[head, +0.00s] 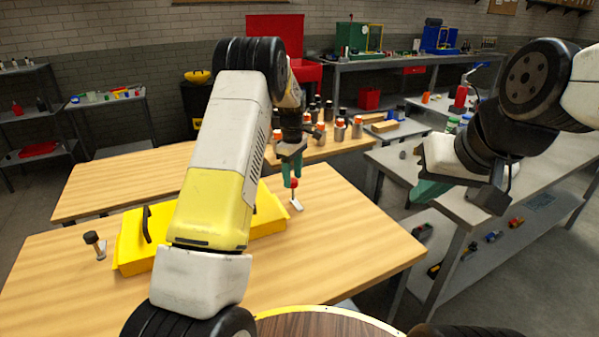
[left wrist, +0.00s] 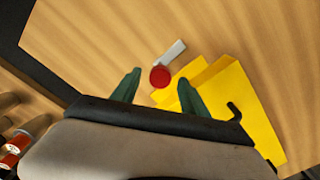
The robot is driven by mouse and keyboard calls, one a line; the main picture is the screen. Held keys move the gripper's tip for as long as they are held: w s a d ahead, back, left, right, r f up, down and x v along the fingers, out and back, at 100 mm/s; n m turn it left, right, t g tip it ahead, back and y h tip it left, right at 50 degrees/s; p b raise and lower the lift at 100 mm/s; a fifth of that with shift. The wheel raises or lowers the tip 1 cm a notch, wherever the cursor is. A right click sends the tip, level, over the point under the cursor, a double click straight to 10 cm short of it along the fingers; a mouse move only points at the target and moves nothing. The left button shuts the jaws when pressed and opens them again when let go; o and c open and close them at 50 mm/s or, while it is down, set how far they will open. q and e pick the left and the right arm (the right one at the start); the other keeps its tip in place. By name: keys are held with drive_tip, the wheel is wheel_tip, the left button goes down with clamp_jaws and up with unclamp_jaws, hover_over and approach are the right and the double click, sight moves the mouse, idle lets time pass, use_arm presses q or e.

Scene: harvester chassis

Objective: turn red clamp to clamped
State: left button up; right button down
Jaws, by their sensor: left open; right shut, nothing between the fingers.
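The red clamp (head: 294,184) stands on the wooden table beside the right edge of a yellow chassis panel (head: 130,238). It has a round red knob and a pale metal base plate. In the left wrist view the red knob (left wrist: 160,76) shows between and just beyond my fingertips, with the pale plate pointing away. My left gripper (head: 291,183) is open, its green fingers pointing down at the knob. I cannot tell whether they touch it. My right gripper (head: 425,192) is shut and empty, off to the right near the grey bench.
A second clamp with a dark knob (head: 92,238) stands on the table left of the panel. A black handle (head: 146,224) rises from the panel. Several orange and dark-capped bottles stand on the table behind. The front right of the wooden table (head: 350,240) is clear.

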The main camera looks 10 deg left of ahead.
use_arm(q)
drive_tip(key=shift+f, duration=0.5)
clamp_jaws()
